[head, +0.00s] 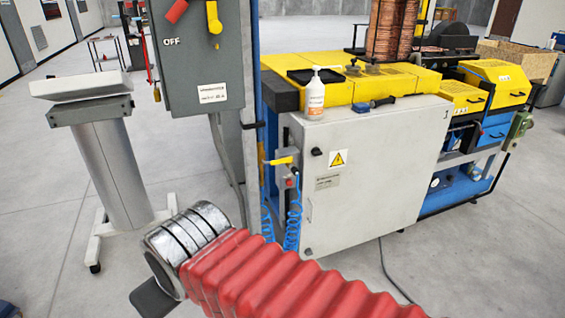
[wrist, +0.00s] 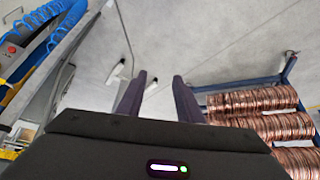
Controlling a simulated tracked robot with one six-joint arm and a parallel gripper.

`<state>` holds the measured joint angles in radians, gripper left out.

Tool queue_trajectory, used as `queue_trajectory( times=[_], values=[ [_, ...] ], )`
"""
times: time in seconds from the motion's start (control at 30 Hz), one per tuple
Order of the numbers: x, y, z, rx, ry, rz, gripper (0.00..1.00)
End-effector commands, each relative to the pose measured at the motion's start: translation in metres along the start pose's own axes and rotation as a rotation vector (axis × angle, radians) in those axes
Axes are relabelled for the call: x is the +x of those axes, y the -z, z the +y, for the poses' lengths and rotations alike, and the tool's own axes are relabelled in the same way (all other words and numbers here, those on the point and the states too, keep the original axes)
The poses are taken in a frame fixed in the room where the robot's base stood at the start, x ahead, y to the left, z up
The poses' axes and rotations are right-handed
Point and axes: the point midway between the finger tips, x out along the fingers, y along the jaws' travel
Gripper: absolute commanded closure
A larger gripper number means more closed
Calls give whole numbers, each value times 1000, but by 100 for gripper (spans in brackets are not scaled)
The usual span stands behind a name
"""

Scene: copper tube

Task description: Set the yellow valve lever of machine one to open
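The yellow valve lever (head: 279,161) shows in the head view on the left side of the grey machine cabinet, above blue coiled hoses. It lies about level, its handle pointing left. My gripper (wrist: 158,84) is open and empty in the wrist view, its two dark fingers apart over grey floor. In the head view my red-sleeved arm reaches in from the bottom, below and left of the lever and apart from it; the fingers are not visible there. A yellow piece shows at the lower left of the wrist view; I cannot tell whether it is the lever.
A grey switch box (head: 198,65) with red and yellow handles stands left of the cabinet (head: 375,165). A blue coiled hose (wrist: 45,15) and a red button (wrist: 12,50) are at left in the wrist view. Copper coils (wrist: 255,125) lie at right. Floor between is clear.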

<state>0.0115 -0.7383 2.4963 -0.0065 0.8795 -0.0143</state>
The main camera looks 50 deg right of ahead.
Motion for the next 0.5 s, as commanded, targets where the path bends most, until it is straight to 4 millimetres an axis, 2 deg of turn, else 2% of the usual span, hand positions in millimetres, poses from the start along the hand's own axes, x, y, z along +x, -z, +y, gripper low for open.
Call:
queue_trajectory(
  times=[0.17, 0.27, 0.5],
  values=[
    [15, 27, 32, -35, -60, 50, 67],
    [28, 50, 58, -78, -117, 95, 67],
    [59, 102, 137, -223, -279, 195, 67]
  ],
)
